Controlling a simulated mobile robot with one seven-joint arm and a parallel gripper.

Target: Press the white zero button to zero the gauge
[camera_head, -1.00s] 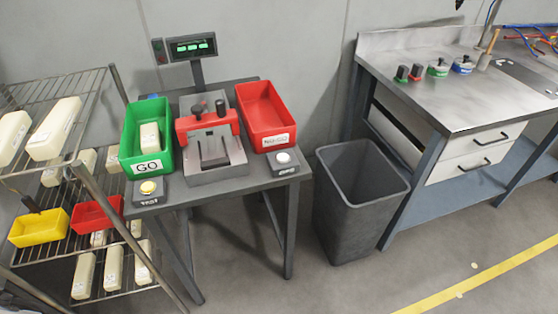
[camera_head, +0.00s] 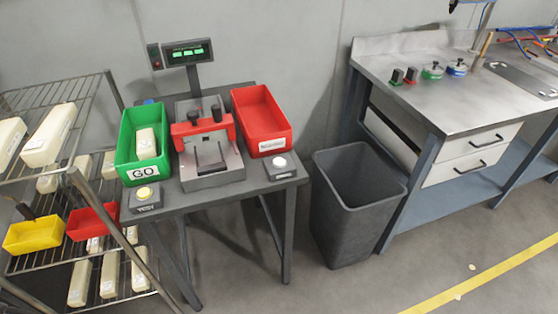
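A white button (camera_head: 281,161) on a small dark box sits at the front right of the gauge table (camera_head: 215,205), in front of the red bin. A yellowish button (camera_head: 145,193) on a similar box sits at the front left, in front of the green bin. The gauge (camera_head: 207,150), a grey fixture with a red bridge and black knobs, stands between the bins. Its display (camera_head: 188,52) on a post at the back shows green digits too small to read. My gripper is not in view.
A green GO bin (camera_head: 127,145) holds one cream block; the red bin (camera_head: 262,113) looks empty. A wire rack (camera_head: 75,175) with cream blocks and small bins stands left. A grey waste bin (camera_head: 355,200) and a steel workbench (camera_head: 450,95) stand right. Front floor is open.

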